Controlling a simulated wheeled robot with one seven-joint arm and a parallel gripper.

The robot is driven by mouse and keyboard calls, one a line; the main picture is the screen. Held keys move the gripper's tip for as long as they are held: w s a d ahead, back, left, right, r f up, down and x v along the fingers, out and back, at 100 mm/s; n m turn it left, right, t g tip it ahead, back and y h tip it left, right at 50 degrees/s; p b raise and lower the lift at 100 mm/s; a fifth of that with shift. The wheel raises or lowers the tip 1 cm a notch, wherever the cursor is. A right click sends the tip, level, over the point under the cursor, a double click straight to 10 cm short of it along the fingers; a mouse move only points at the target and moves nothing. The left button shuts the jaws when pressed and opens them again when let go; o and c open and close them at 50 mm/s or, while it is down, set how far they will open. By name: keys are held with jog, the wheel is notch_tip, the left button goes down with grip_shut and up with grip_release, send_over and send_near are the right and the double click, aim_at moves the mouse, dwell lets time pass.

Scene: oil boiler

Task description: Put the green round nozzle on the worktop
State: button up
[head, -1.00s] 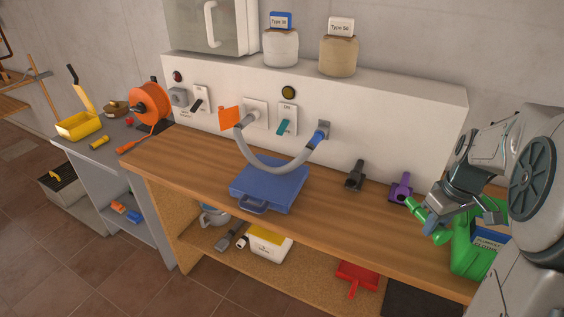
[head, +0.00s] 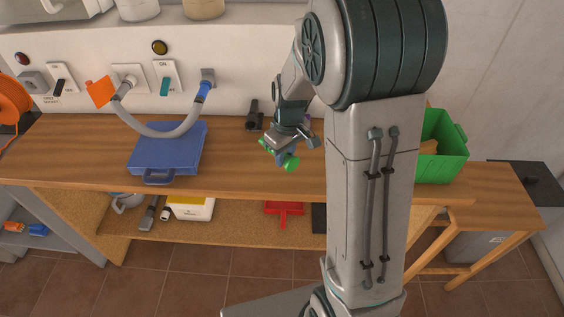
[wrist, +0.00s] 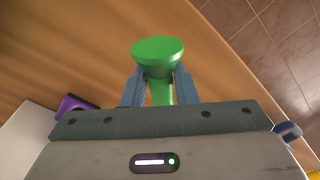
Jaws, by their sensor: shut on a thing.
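The green round nozzle (wrist: 158,52) is between the two blue-grey fingers of my gripper (wrist: 158,88) in the wrist view, its wide round end pointing away from the gripper. My gripper (head: 277,150) is shut on it. In the head view the nozzle (head: 291,163) is over the wooden worktop (head: 235,172), near its front edge. I cannot tell whether the nozzle touches the wood.
A black nozzle (head: 254,115) stands at the back of the worktop. A purple nozzle (wrist: 72,104) is beside my gripper in the wrist view. A blue case (head: 165,148) lies left, a green bin (head: 445,150) stands right. Bare wood lies between the case and my gripper.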

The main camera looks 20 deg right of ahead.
aim_at(283, 175)
jog(key=shift+a+f, duration=0.2)
jog(key=shift+a, duration=0.1)
jog(key=shift+f, duration=0.35)
jog(key=shift+f+p, duration=0.3)
jog(key=shift+f, duration=1.35)
jog(key=shift+f, duration=0.1)
jog(key=shift+f+b, duration=0.15)
jog(key=shift+b, duration=0.15)
jog(key=o, duration=1)
jog(key=shift+r, duration=0.25)
